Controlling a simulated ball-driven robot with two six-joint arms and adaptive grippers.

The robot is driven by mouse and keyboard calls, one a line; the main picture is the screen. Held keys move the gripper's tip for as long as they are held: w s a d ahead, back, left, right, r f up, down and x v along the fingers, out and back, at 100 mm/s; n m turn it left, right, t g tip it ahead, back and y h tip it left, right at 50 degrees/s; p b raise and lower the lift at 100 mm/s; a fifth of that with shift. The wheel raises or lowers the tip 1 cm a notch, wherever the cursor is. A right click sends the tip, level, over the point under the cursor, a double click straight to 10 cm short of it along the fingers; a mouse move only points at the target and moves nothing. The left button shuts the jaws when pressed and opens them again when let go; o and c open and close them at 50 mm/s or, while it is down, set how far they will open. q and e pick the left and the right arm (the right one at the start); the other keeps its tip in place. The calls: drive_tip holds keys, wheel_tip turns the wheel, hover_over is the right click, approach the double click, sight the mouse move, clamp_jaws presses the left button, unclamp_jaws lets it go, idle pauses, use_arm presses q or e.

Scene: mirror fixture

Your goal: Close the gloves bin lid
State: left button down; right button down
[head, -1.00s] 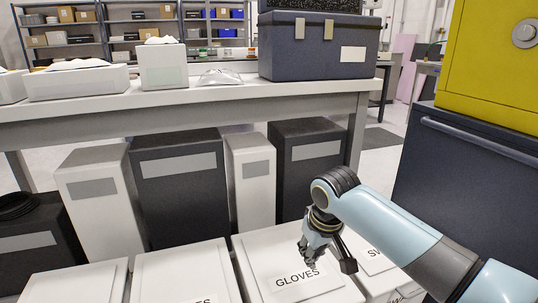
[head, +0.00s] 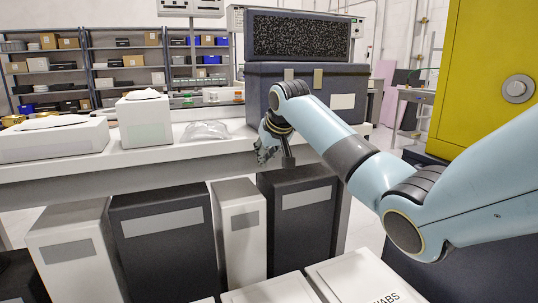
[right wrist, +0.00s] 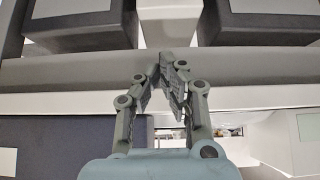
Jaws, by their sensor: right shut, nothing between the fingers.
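The white lid of the gloves bin (head: 272,291) is only partly in the head view, at the bottom edge. Its visible part looks flat, and the GLOVES label is cut off below the frame. My right gripper (head: 268,152) is raised well above and beyond that lid, in front of the bench edge. In the right wrist view its fingers (right wrist: 165,72) come together at the tips, with nothing held. The gloves lid cannot be made out in the right wrist view. My left gripper is not in view.
A white swabs lid (head: 362,274) lies to the right of the gloves lid. The bench (head: 185,158) carries a dark lidded case (head: 348,82), white boxes (head: 146,120) and a clear bag (head: 206,131). Dark and white bins (head: 162,240) stand under it. A yellow cabinet (head: 482,80) stands right.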

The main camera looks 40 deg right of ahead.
drive_tip(key=f, duration=0.2)
drive_tip(key=s+f+b, duration=0.1)
drive_tip(key=f, duration=0.2)
drive_tip(key=shift+a, duration=0.15)
drive_tip(key=shift+s, duration=0.15)
